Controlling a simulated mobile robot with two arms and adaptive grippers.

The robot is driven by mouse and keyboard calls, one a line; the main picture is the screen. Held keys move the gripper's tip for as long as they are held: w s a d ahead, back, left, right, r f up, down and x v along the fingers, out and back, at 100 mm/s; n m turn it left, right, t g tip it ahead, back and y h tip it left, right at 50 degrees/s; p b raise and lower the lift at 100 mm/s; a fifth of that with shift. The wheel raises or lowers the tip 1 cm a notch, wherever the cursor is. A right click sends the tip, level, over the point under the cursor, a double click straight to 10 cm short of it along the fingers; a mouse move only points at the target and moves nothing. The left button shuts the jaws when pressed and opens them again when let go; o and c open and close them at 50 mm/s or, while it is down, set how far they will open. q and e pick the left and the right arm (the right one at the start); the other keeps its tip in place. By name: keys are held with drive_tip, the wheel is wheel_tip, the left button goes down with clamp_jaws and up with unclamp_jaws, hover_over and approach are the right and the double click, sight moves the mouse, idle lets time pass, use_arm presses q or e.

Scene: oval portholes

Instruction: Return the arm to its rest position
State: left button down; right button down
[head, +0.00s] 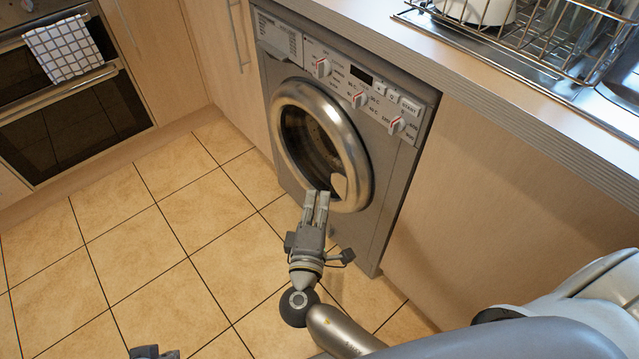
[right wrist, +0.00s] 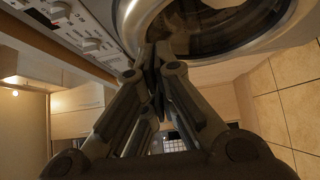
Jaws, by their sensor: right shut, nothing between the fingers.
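My right gripper (head: 316,200) is in front of the lower part of the washing machine's round door (head: 352,170) in the head view. Its fingers are shut with nothing between them. In the right wrist view the shut fingertips (right wrist: 155,60) lie just below the metal door ring (right wrist: 130,25); I cannot tell whether they touch it. The door looks closed against the grey machine (head: 385,160). Part of my left gripper (head: 155,352) shows at the bottom edge of the head view; its fingers are too cut off to judge.
A worktop (head: 460,75) runs above the machine, with a wire dish rack (head: 560,35) at the upper right. An oven (head: 60,100) with a checked towel (head: 63,50) stands at the left. The tiled floor (head: 150,240) is clear.

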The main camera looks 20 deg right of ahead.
drive_tip(key=shift+v, duration=1.3)
